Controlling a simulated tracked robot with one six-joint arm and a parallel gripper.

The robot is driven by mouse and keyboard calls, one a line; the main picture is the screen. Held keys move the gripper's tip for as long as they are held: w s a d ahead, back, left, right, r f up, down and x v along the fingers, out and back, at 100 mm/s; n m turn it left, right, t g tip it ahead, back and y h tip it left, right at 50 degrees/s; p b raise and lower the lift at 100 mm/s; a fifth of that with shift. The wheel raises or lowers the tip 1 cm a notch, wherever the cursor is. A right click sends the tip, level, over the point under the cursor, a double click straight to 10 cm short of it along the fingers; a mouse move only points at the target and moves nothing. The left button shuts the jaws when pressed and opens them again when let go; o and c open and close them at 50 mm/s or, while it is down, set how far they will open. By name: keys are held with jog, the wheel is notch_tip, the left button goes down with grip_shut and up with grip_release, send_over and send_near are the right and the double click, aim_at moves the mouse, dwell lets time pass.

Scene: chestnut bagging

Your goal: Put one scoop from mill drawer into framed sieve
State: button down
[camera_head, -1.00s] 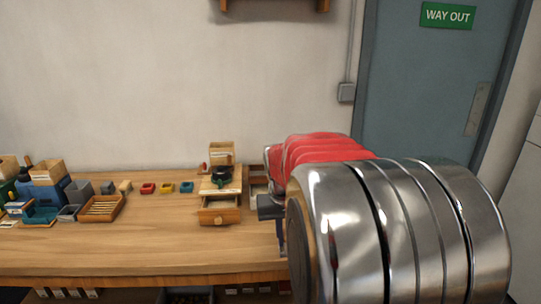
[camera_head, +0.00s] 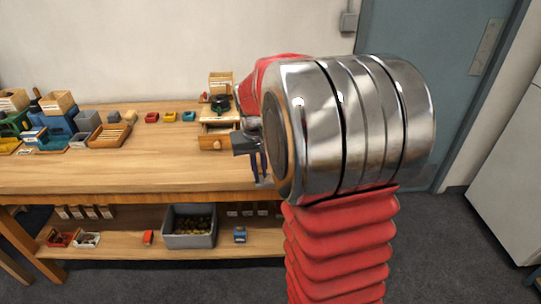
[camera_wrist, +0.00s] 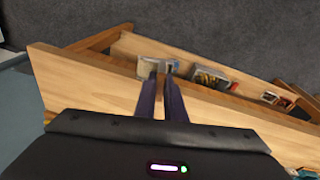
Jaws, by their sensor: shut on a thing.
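The wooden mill (camera_head: 221,104) stands toward the back of the bench, with its drawer (camera_head: 213,143) pulled out at the front. My gripper (camera_head: 262,180) points down just right of the drawer, near the bench's front edge. It is shut on a small pale scoop (camera_wrist: 155,67), seen at the fingertips in the wrist view. Whether the scoop holds anything is too small to tell. In the head view the fingers mostly hide the scoop. A slatted wooden tray (camera_head: 109,142) lies at the left; I cannot tell whether it is the framed sieve. My arm covers the bench right of the mill.
Red, yellow and teal small boxes (camera_head: 170,116) line the bench left of the mill. Blue and green machines (camera_head: 60,120) crowd the far left. A grey bin (camera_head: 190,232) stands on the lower shelf. The front middle of the bench (camera_head: 120,174) is clear.

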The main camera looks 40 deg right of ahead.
jog(key=w+a+f+n, duration=0.1)
jog(key=w+a+f, duration=0.1)
jog(key=a, duration=0.5)
jog(key=w+a+f+n, duration=0.2)
jog(key=w+a+f, duration=0.1)
jog(key=a, duration=0.4)
jog(key=w+a+f+n, duration=0.2)
jog(key=w+a+f, duration=0.1)
jog(key=a, duration=0.4)
jog(key=shift+w+a+f+y, duration=0.25)
jog(key=shift+a+f+y, duration=0.05)
jog(key=shift+f, duration=0.05)
